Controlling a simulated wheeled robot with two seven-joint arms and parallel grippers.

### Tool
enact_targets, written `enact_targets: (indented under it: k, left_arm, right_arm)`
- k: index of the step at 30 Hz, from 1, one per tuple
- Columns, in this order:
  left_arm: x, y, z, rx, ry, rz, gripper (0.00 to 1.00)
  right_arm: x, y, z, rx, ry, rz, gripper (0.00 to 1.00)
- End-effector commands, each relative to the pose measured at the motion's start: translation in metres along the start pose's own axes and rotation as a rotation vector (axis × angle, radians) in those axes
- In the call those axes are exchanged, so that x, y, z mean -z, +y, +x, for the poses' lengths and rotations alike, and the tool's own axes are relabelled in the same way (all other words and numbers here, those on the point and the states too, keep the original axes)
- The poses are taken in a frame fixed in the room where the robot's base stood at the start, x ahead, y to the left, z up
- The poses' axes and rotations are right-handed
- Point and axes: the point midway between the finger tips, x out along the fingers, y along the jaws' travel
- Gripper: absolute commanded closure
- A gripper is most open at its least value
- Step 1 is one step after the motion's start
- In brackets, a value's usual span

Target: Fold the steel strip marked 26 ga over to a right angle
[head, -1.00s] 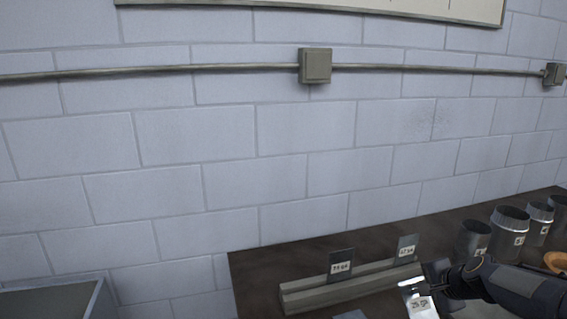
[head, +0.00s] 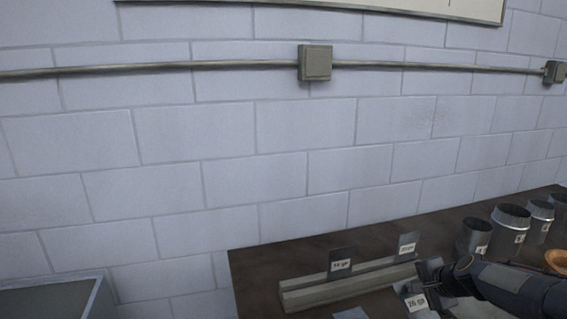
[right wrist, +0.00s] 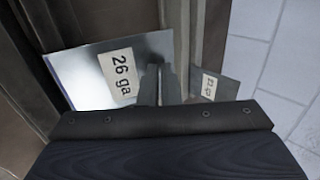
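The steel strip marked 26 ga (head: 412,302) is at the front right of the long grey bar (head: 335,287) on the dark bench, leaning toward the front with its label facing up. In the right wrist view the strip (right wrist: 88,80) is a bright plate with a white label. Its exact bend angle cannot be told. My right gripper (head: 432,276) is at the strip's right end. My left gripper is not in view.
Two other labelled strips stand upright along the bar, one at the middle (head: 341,262) and one farther right (head: 407,246). Several metal duct cylinders (head: 510,222) stand at the right, with an orange object (head: 557,259) near them. A grey bin (head: 55,300) is at lower left.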

Motion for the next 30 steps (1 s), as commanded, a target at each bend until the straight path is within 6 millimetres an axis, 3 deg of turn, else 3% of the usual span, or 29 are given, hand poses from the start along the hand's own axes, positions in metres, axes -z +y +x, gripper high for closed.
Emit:
enact_targets:
  k: [30]
  left_arm:
    - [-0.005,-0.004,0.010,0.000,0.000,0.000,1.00]
  right_arm:
    - [-0.002,0.006,0.020,-0.003,-0.004,0.000,1.00]
